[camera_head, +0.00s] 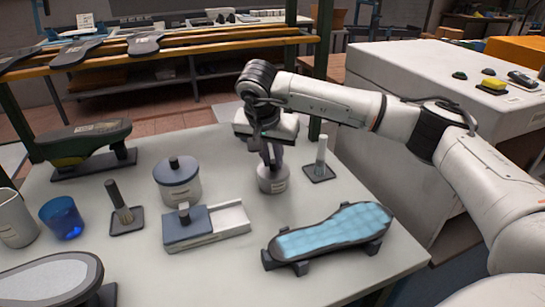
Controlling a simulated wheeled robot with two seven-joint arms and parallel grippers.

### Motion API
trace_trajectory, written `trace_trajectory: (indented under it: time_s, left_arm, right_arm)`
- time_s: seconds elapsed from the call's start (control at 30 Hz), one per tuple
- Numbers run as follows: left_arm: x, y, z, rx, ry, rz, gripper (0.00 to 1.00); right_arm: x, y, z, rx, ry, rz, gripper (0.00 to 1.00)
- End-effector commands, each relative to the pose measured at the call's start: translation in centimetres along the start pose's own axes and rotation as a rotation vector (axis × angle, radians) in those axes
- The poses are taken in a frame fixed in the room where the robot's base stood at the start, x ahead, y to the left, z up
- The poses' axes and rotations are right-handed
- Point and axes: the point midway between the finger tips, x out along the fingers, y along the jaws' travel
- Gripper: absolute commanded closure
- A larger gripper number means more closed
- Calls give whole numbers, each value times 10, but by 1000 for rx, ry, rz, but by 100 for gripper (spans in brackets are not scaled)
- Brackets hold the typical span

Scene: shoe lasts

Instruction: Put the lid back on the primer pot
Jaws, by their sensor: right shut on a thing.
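A small pale grey pot (272,184) with a label stands upright on the white table, right of centre. My right gripper (272,163) points down at its top and is shut. The thing in its jaws is mostly hidden by the fingers; it looks like the pot's lid, at or just over the rim. I cannot tell whether it touches the rim. A larger white pot (180,191) to the left wears a blue-grey lid (176,171) with a dark knob. My left gripper is not in view.
Right of the small pot, a white post on a dark base (320,172) stands close. In front are a blue-grey box (190,228) with a pale tray and a blue-covered last (333,231). A dark-handled brush (121,211) and blue cup (62,218) stand left.

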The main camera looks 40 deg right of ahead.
Motion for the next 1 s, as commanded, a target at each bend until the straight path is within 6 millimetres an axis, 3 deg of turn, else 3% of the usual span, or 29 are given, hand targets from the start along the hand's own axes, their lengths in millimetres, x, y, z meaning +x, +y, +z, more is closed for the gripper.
trace_trajectory:
  time_s: [0.23, 0.27, 0.37, 0.6, 0.7, 1.0]
  left_arm:
    - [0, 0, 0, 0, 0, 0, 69]
    - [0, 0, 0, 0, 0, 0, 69]
    - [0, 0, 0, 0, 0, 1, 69]
    - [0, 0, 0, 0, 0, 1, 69]
    - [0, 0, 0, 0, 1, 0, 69]
    - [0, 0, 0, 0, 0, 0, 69]
  right_arm:
    - [0, 0, 0, 0, 0, 0, 100]
    - [0, 0, 0, 0, 0, 0, 83]
    - [0, 0, 0, 0, 0, 0, 66]
    - [0, 0, 0, 0, 0, 0, 61]
    - [0, 0, 0, 0, 0, 0, 44]
    - [0, 0, 0, 0, 0, 0, 44]
